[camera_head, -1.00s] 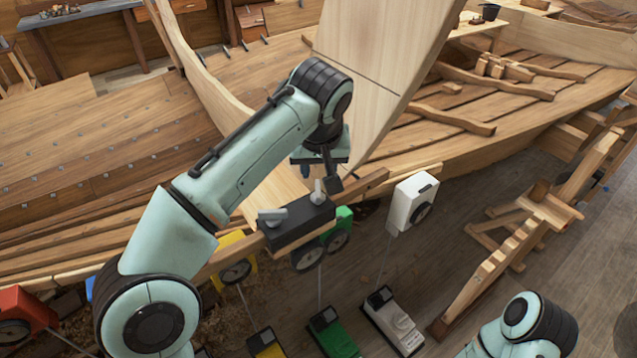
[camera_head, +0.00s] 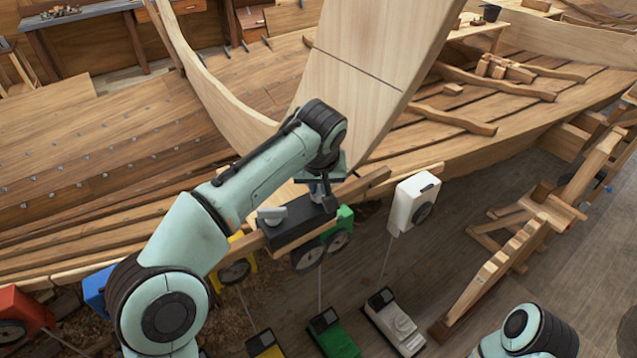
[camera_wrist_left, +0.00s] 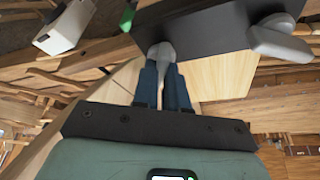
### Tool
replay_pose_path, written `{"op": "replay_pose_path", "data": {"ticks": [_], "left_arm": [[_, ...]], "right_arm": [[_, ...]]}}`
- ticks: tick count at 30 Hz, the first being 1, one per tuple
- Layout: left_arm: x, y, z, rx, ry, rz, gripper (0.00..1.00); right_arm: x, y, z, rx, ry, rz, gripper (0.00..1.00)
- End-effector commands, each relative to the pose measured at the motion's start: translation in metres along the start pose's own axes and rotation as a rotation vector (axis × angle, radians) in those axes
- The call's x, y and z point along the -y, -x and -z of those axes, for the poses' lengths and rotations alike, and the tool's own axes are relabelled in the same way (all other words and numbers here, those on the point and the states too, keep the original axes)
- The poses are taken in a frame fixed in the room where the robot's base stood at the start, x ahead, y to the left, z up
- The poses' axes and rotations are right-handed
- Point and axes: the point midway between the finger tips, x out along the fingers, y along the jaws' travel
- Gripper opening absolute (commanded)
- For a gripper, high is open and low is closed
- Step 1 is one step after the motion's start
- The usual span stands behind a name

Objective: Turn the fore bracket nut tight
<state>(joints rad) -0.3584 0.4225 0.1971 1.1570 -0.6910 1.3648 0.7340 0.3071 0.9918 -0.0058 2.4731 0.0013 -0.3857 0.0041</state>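A dark bracket block (camera_head: 292,221) lies along the wooden rail at the hull's edge; it also shows in the left wrist view (camera_wrist_left: 215,25). A grey winged nut (camera_head: 271,215) sits on its left end, clear of my gripper. A second grey nut (camera_wrist_left: 162,52) sits at its other end, largely hidden in the head view. My left gripper (camera_head: 325,196) is down over this second nut. In the left wrist view its two blue fingers (camera_wrist_left: 162,75) stand close together at the nut; I cannot tell whether they press on it. My right gripper is out of view.
A tall wooden plank (camera_head: 362,75) rises behind the gripper. A white box (camera_head: 413,203) stands right of the bracket, a green one (camera_head: 345,217) just beside it. Yellow, blue (camera_head: 96,288) and red (camera_head: 22,308) ones lie left. A notched wooden trestle (camera_head: 530,230) stands right.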

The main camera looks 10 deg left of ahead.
Motion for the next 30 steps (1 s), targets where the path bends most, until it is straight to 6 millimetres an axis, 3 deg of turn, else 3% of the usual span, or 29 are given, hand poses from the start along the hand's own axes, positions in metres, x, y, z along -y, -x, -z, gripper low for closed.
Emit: {"op": "replay_pose_path", "data": {"ticks": [14,30], "left_arm": [[0.001,0.001,0.001,-0.001,-0.066,-0.027,0.00],[0.004,0.001,0.003,-0.002,-0.453,-0.187,0.00]], "right_arm": [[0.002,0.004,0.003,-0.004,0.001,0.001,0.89],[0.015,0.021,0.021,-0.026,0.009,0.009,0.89]]}}
